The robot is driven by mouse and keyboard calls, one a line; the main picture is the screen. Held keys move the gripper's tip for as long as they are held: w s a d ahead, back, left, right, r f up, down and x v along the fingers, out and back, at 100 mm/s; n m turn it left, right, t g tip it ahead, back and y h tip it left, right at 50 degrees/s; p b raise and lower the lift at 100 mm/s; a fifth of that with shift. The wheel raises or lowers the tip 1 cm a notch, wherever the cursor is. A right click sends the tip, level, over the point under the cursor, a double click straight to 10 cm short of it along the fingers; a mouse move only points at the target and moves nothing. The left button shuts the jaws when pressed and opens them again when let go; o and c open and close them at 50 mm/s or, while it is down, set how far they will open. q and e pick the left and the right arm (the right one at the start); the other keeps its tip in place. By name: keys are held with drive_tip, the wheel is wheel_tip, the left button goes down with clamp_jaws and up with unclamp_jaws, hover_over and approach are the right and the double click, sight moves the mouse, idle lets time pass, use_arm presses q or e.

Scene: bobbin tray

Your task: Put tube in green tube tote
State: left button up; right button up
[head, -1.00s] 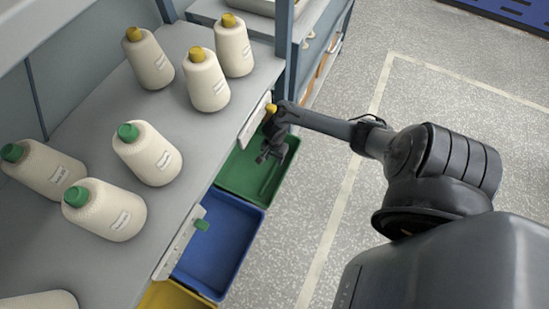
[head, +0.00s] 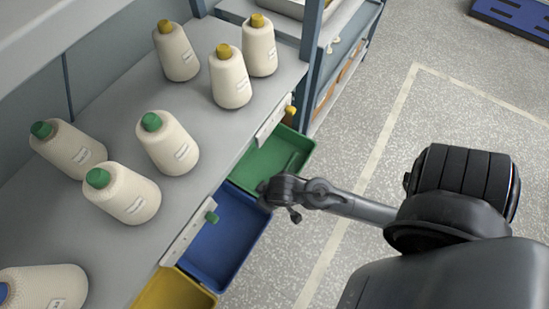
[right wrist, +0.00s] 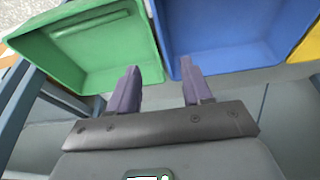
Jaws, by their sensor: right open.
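The green tote (head: 262,174) is below the table's right edge, and it fills the upper left of the right wrist view (right wrist: 135,45). My right gripper (head: 268,190) is over the border of the green and blue totes. In the right wrist view its two purple fingers (right wrist: 157,80) are apart with nothing between them. My left gripper is not in view.
Several cream bobbins (head: 168,145) stand on the grey table (head: 215,130).

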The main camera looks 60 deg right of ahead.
drive_tip(key=s+a+r+n, duration=0.1)
drive_tip(key=s+r+n, duration=0.1)
drive_tip(key=s+r, duration=0.2)
wheel_tip(320, 180, up, 2)
drive_tip(key=shift+a+r+n+y, duration=0.15)
drive_tip(key=shift+a+n+y, duration=0.05)
drive_tip(key=shift+n+y, duration=0.2)
wheel_tip(320, 180, up, 42)
drive_tip(key=f+p, duration=0.1)
drive_tip(key=p, duration=4)
wheel_tip(320, 180, down, 38)
drive_tip(key=b, duration=3.7)
drive_tip(key=shift+r+b, duration=0.15)
drive_tip(key=shift+b, duration=0.2)
